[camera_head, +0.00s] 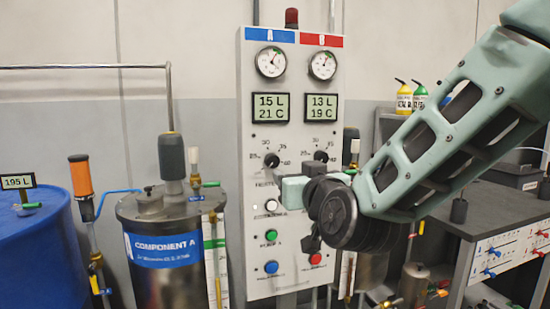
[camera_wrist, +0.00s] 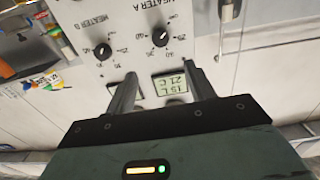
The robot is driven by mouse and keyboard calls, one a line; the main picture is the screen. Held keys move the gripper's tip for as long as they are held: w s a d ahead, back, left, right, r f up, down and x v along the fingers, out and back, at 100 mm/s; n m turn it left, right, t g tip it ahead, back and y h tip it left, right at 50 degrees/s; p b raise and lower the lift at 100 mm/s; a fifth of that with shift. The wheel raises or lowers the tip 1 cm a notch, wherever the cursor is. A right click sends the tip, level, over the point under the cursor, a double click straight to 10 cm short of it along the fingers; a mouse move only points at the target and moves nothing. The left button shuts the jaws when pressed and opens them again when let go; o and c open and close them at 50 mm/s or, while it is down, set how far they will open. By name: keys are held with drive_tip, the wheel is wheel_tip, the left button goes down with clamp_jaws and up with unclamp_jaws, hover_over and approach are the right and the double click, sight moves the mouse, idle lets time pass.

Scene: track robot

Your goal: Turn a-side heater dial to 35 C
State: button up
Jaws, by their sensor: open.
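The A-side heater dial (camera_head: 272,160) is a black knob on the left of the white panel, under the A display (camera_head: 271,107) reading 15 L and 21 C. The wrist view shows the panel upside down, with the heater A dial (camera_wrist: 160,38) ahead of my fingers. The dial's exact setting is too small to read. My gripper (camera_wrist: 160,72) is open and empty, its two fingers on either side of the A display. In the head view my gripper (camera_head: 293,190) is in front of the panel, below the dials; its fingertips are not clear there. Nothing shows it touching the dial.
The heater B dial (camera_head: 321,156) sits close to the right of the A dial. The Component A tank (camera_head: 160,270) stands left of the panel. A dark workbench (camera_head: 490,220) is at right.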

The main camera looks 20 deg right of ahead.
sight(274, 161)
drive_tip(key=w+p, duration=0.1)
drive_tip(key=p, duration=0.5)
drive_tip(key=shift+w+r, duration=0.3)
drive_tip(key=shift+w, duration=0.1)
drive_tip(key=p, duration=0.5)
drive_tip(key=shift+w+f+p, duration=0.1)
drive_tip(key=shift+w+p, duration=0.15)
drive_tip(key=shift+p, duration=0.1)
drive_tip(key=w+p, duration=0.1)
drive_tip(key=w, duration=0.6)
drive_tip(key=w+p, duration=0.1)
drive_tip(key=w, duration=0.3)
drive_tip(key=shift+w+f+p, duration=0.25)
drive_tip(key=shift+p, duration=0.05)
drive_tip(key=c, duration=1)
